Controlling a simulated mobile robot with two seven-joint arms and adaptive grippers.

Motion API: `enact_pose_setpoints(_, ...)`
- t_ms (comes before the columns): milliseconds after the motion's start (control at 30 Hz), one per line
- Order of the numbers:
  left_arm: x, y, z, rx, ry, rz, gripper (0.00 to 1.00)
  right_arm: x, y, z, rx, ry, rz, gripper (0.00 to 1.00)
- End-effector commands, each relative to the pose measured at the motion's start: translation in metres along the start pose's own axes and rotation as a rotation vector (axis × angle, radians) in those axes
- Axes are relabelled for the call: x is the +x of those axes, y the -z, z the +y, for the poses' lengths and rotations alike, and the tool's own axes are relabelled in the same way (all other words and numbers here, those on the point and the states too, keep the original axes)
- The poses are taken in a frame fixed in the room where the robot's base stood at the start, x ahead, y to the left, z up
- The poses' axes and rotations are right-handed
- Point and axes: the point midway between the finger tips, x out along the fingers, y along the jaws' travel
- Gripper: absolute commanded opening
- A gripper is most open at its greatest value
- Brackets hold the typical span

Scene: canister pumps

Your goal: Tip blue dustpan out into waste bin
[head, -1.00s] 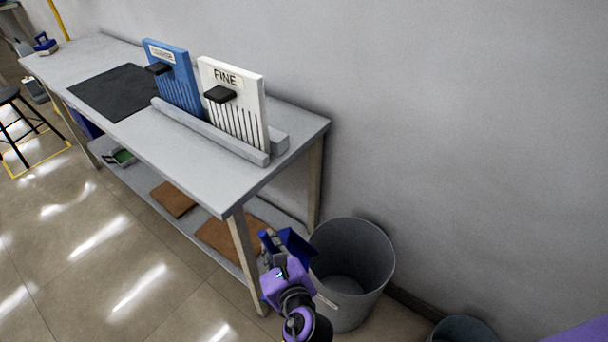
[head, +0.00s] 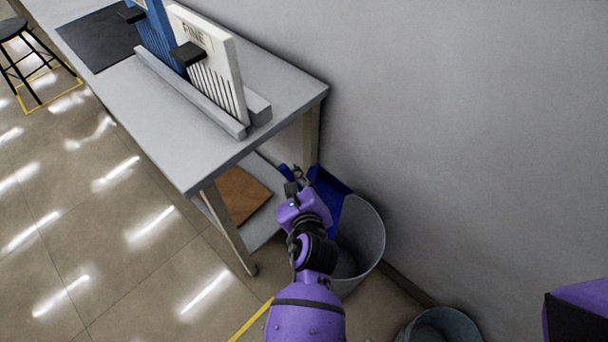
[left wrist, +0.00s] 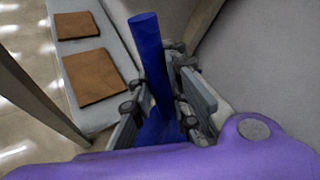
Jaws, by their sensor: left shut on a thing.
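The blue dustpan (head: 331,191) is at the left rim of the grey waste bin (head: 364,238), with its pan tilted and partly over the bin's opening. My left gripper (head: 296,181) is shut on the dustpan's handle, which stands up between the fingers in the left wrist view (left wrist: 150,62). My arm hides part of the bin and part of the pan. The visible part of the bin's inside looks empty. I cannot see whether anything lies on the pan. Part of my right arm shows at the lower right, but its gripper is out of view.
The grey workbench (head: 150,105) with its leg (head: 228,228) stands just left of my left gripper. White (head: 212,70) and blue (head: 158,40) slotted boards stand on it. A second grey bin (head: 440,326) is at the bottom. The wall is close behind the bin.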

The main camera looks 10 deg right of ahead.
Motion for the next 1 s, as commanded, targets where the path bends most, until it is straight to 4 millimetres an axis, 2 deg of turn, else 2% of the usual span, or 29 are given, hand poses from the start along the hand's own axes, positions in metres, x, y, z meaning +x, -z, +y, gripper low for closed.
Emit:
enact_pose_setpoints(233,0.008,0.003,0.011,-0.06,0.011,0.039,0.0,-0.003,0.004,-0.001,0.001,0.001,0.004,0.4)
enact_pose_setpoints(533,0.025,0.014,0.035,-0.19,0.032,0.125,0.0,-0.003,0.005,-0.002,0.0,0.002,0.006,0.4)
enact_pose_setpoints(1000,0.052,0.034,0.072,-0.398,0.067,0.261,0.0,0.014,-0.016,0.0,0.01,-0.001,-0.014,0.4)
